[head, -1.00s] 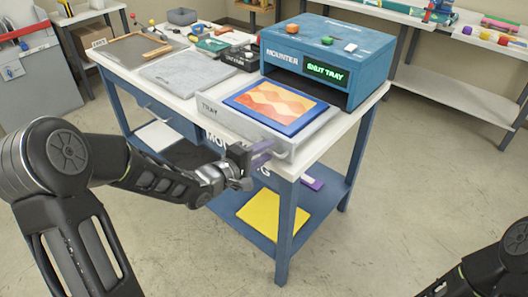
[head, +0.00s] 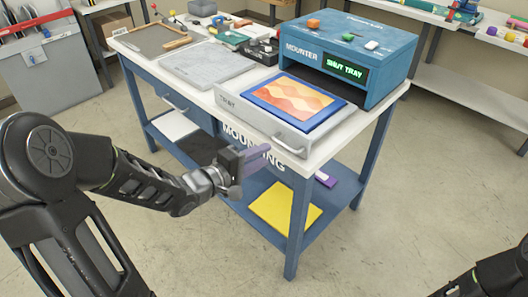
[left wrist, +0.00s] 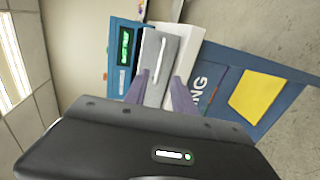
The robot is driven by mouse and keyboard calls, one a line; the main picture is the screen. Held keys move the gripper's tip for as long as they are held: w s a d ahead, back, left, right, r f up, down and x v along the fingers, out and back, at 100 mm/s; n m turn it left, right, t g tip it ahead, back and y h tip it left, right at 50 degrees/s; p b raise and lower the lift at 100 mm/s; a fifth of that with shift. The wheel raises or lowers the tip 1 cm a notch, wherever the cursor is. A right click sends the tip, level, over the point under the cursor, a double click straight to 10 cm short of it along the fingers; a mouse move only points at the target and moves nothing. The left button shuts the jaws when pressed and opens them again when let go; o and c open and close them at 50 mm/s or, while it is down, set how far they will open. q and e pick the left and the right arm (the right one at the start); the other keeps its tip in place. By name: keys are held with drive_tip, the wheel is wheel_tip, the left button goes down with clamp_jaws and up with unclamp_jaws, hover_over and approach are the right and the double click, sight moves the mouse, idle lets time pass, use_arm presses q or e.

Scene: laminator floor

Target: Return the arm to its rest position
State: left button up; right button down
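My left gripper (head: 264,158) has purple fingers and hangs in front of the mounting table, apart from the tray handle (head: 290,144). In the left wrist view the two fingers (left wrist: 157,88) stand apart with nothing between them, so it is open and empty. The grey tray (head: 230,101) sticks out of the blue mounter (head: 345,53), with an orange and yellow picture on a blue board (head: 293,101) lying on it. The mounter's display (head: 345,65) reads "SHUT TRAY". Only part of my right arm shows at the bottom right; its gripper is out of view.
The white-topped table (head: 190,82) also bears a grey slab (head: 203,62), a framed board (head: 152,46) and small tools. Its lower shelf holds a yellow sheet (head: 284,208). A grey cabinet (head: 48,75) stands at the left. The floor in front and to the right is clear.

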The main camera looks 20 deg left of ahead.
use_arm(q)
drive_tip(key=a+f+m+g+y, duration=0.25)
drive_tip(key=f+m, duration=0.25)
drive_tip(key=f, duration=0.3)
drive_tip(key=s+d+f+m+g, duration=0.1)
drive_tip(key=s+d+f+g, duration=0.15)
drive_tip(key=f, duration=0.35)
drive_tip(key=s+d+f+m+g, duration=0.1)
drive_tip(key=s+d+f+m, duration=0.15)
drive_tip(key=f, duration=0.35)
drive_tip(key=s+d+f+m+g, duration=0.1)
drive_tip(key=s+d+f+g, duration=0.3)
drive_tip(key=s+d+f, duration=0.3)
drive_tip(key=s+d+f+m+g, duration=0.2)
drive_tip(key=s+d+f, duration=0.5)
drive_tip(key=s, duration=0.6)
drive_tip(key=shift+d+f+g+h, duration=0.4)
drive_tip(key=shift+d+g+h, duration=0.1)
drive_tip(key=shift+g, duration=0.4)
